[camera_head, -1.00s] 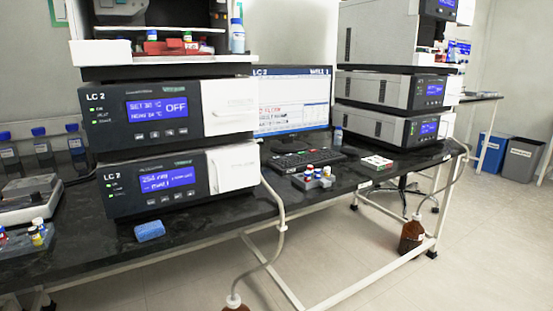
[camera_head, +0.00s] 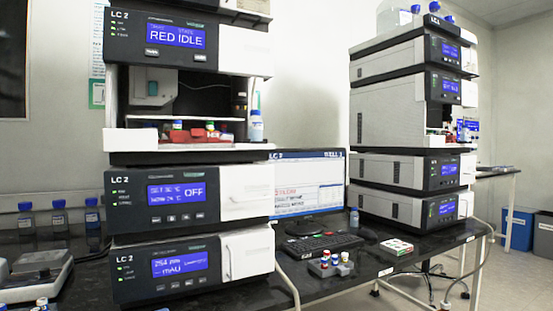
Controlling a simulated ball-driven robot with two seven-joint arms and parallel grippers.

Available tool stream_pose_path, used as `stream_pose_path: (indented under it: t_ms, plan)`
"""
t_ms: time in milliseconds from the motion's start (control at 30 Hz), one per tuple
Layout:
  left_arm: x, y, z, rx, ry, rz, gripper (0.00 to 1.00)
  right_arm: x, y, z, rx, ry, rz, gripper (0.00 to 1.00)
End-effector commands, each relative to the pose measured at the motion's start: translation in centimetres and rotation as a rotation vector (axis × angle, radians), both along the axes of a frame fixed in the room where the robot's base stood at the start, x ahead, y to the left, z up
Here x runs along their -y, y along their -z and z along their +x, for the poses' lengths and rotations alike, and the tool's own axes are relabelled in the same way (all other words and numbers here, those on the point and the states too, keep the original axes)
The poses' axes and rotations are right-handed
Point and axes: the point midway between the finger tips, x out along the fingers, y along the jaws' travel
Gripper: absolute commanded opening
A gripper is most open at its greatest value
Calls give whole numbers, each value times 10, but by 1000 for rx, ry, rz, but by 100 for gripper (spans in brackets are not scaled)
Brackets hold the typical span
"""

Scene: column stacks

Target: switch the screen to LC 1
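The computer screen (camera_head: 309,184) stands on the bench between two instrument stacks. Its header reads "LC 2", with what looks like "WELL 1" at the right, above red and dark text lines too small to read. A black keyboard (camera_head: 322,246) lies in front of it. The left stack (camera_head: 150,195) is labelled LC 2, and its top display (camera_head: 176,36) reads "RED IDLE". Neither of my grippers is in view.
Blue-capped bottles (camera_head: 58,218) stand at left. Open floor and bins (camera_head: 519,229) show at right.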

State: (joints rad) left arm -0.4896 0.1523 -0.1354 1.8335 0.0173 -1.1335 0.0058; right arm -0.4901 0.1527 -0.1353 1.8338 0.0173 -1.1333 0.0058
Motion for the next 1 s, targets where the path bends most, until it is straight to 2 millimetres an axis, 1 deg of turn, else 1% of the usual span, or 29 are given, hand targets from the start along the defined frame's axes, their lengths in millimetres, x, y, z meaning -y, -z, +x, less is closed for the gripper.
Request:
stream_pose_path:
  t_ms: [167,267,300,1000]
  plan:
    - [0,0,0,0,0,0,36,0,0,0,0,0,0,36]
    - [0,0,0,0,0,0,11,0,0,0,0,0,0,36]
    - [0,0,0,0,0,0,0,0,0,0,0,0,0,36]
    - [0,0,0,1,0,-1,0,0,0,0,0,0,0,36]
